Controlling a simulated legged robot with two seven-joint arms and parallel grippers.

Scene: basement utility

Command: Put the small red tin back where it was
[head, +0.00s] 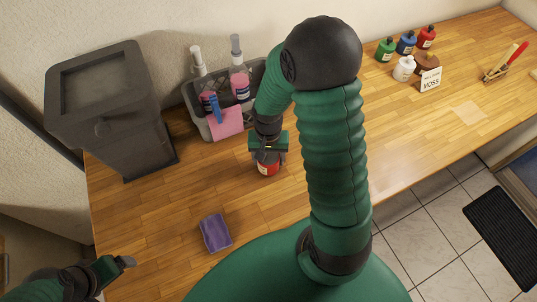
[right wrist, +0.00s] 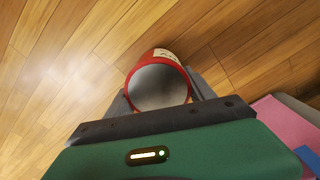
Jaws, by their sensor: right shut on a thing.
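The small red tin (head: 268,169) has a pale label and is held between the fingers of my right gripper (head: 268,155), at the wooden counter in front of the grey caddy. In the right wrist view the tin (right wrist: 153,63) shows a red rim and an empty-looking grey inside, with a dark finger on each side. I cannot tell whether its base touches the counter. My left gripper (head: 125,262) is at the lower left, away from the tin; its finger gap is not clear.
The grey caddy (head: 197,124) holds two spray bottles and a pink cloth (head: 226,122). A dark bin (head: 115,115) stands left, a purple sponge (head: 215,233) in front. Several small bottles (head: 407,43), a "MOSS" card (head: 430,80) and a pale square patch (head: 468,113) are right, beyond clear counter.

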